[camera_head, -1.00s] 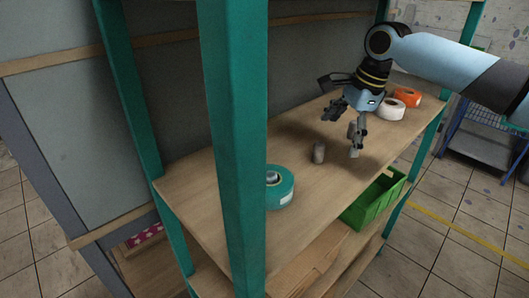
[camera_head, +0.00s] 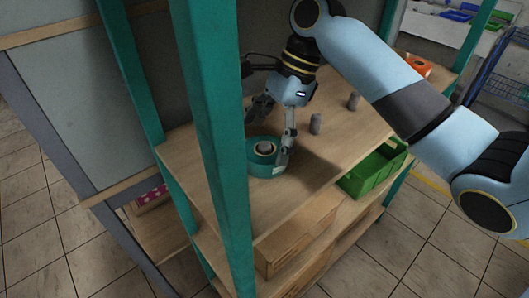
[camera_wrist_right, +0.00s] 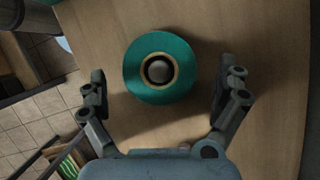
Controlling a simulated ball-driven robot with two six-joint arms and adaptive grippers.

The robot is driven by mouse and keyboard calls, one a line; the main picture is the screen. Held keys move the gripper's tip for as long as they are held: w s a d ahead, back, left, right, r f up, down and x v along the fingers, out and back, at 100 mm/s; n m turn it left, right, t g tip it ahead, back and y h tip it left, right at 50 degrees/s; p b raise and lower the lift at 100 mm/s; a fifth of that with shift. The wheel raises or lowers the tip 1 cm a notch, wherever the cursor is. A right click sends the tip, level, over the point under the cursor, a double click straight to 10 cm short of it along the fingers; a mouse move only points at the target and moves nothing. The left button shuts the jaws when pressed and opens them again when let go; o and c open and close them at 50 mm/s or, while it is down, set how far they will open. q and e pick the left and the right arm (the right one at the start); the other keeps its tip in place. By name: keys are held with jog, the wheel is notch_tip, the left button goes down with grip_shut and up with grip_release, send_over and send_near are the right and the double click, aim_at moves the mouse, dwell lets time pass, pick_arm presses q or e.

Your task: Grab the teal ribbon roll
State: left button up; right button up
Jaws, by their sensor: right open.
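The teal ribbon roll (camera_head: 262,160) lies flat on the wooden shelf board (camera_head: 300,190), just right of the front teal post. A small grey peg stands in its centre hole. In the right wrist view the roll (camera_wrist_right: 160,68) is whole, ahead of and between the spread fingers. My right gripper (camera_head: 276,128) is open and empty, with its fingers pointing down at the roll in the head view. It also shows in the right wrist view (camera_wrist_right: 163,95). In the head view one finger hides part of the roll's right side. My left gripper does not show.
Grey pegs (camera_head: 316,124) stand bare on the board behind the roll. An orange roll (camera_head: 417,66) lies at the far end. The teal post (camera_head: 213,130) stands close left of the roll.

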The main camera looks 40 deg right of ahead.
jog(key=x, duration=0.4)
jog(key=shift+f, duration=0.15)
jog(key=c, duration=1.1)
